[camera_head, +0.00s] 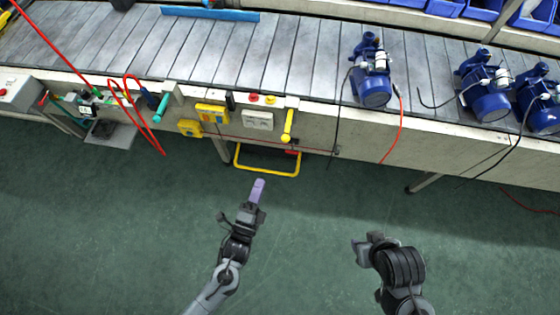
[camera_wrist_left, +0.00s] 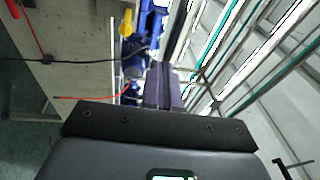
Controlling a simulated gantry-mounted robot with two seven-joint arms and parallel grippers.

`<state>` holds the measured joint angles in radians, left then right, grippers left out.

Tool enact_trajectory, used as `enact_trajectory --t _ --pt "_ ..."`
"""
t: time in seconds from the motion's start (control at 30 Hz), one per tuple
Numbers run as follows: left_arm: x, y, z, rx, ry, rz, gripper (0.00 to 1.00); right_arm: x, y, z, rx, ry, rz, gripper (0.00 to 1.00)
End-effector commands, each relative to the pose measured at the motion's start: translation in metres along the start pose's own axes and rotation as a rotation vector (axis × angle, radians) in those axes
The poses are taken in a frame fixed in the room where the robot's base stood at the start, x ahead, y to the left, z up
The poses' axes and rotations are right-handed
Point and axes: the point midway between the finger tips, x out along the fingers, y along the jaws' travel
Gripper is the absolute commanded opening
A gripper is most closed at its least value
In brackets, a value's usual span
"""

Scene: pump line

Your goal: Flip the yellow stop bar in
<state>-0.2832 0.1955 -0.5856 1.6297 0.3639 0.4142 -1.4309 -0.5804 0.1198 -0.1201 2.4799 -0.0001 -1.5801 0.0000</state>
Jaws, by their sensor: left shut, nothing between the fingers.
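A yellow bar with a rounded end (camera_head: 287,125) sits on the conveyor's front side, steeply angled in the head view. A similar yellow piece (camera_wrist_left: 127,22) shows near the top of the left wrist view. A yellow U-shaped frame (camera_head: 267,173) hangs below the conveyor's side. I cannot tell for certain which yellow piece is the stop bar. My left gripper (camera_head: 258,190) is shut and empty, its purple fingers apart from both pieces and in front of the U-shaped frame in the picture. Its fingers (camera_wrist_left: 165,88) also show in the wrist view. My right gripper (camera_head: 360,247) is farther right; its opening is unclear.
Blue pumps (camera_head: 374,87) stand on the grey slatted conveyor (camera_head: 230,55), with black and red cables hanging over its edge. A yellow box (camera_head: 211,113), a white box (camera_head: 258,120) and red buttons (camera_head: 253,98) line the conveyor's side. The green floor (camera_head: 120,230) is mostly clear.

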Motion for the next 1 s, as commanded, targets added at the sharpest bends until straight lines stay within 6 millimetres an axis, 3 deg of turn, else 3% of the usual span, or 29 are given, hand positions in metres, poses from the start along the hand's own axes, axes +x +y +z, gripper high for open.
enact_trajectory --t 0.03,0.1,0.3,0.53,1.0 --pt "-0.001 0.03 -0.001 0.006 0.011 0.001 0.0 0.026 -0.001 0.009 0.0 0.0 0.0 0.43" --pt "0.0 0.047 -0.004 0.012 0.023 0.001 0.0 0.042 -0.002 0.013 0.0 0.0 0.0 0.43" --pt "0.008 0.074 -0.008 0.021 0.047 -0.021 0.0 0.074 -0.003 0.024 0.0 -0.001 0.0 0.43" --pt "0.015 0.084 -0.005 0.029 0.05 -0.04 0.0 0.091 -0.003 0.029 0.0 -0.001 0.0 0.43" --pt "0.017 0.084 -0.004 0.03 0.05 -0.045 0.0 0.093 -0.003 0.03 0.0 0.0 0.0 0.43"
